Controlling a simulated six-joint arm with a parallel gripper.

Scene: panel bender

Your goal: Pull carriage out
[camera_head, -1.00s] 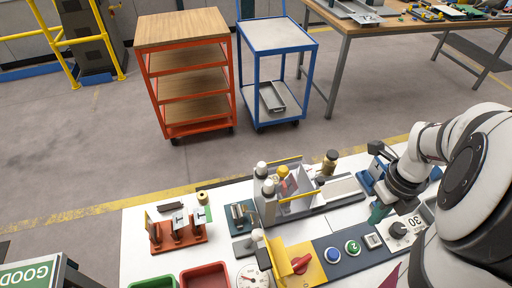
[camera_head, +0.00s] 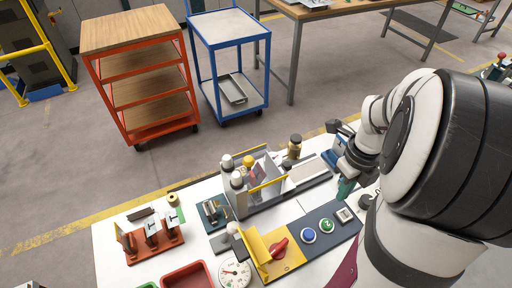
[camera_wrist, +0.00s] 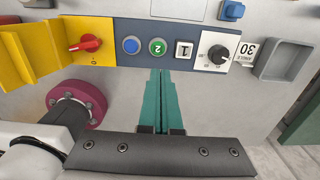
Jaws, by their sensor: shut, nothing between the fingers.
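My gripper (camera_head: 345,189) has green fingers, pressed together and empty. In the wrist view the gripper (camera_wrist: 161,74) points at the dark blue control panel (camera_wrist: 130,25), with its tips by the panel edge near the green button (camera_wrist: 158,46) and the white "1" switch (camera_wrist: 184,48). In the head view a grey bender unit (camera_head: 284,193) with clear walls, a yellow-edged guard (camera_head: 267,184) and a light flat slide (camera_head: 308,175) stands left of the gripper, apart from it. I cannot tell for sure which part is the carriage.
A red knob (camera_wrist: 91,43) on a yellow plate and a black dial (camera_wrist: 215,47) are on the panel. A red tray (camera_head: 188,276) and orange rack (camera_head: 152,243) sit at left. Orange (camera_head: 133,30) and blue (camera_head: 228,23) carts stand beyond.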

